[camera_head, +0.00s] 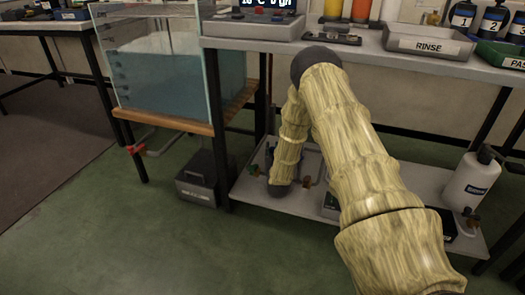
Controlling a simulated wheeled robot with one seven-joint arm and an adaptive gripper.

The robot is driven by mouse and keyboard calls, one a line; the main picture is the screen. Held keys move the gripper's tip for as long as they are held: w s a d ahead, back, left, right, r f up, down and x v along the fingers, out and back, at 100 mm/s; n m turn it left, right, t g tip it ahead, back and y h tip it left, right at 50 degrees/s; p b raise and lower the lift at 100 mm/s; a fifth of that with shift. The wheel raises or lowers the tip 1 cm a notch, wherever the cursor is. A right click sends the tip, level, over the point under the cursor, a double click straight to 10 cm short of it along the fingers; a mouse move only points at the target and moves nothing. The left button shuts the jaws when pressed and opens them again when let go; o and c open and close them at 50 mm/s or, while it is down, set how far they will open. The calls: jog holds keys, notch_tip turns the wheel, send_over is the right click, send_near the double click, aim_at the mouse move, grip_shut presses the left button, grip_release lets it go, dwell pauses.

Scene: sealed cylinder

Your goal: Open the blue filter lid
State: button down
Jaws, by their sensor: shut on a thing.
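My arm comes in from the lower right, bends at a dark elbow and reaches down to the lower shelf (300,205). Its far end stops at a dark joint low over a pale tray there. My gripper is not visible; my own arm links hide the space around it. A small dark bluish shape shows just left of the arm's far end, too small and covered to tell whether it is the filter or its blue lid. No blue filter lid can be made out clearly.
A glass water tank (180,75) stands at the left, with a dark box (198,178) on the green floor below. The upper bench holds a RINSE tray (428,42) and several bottles. A white jug (468,183) stands right on the lower shelf.

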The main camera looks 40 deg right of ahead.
jog(key=c, duration=1.3)
grip_release()
jog(key=v, duration=1.2)
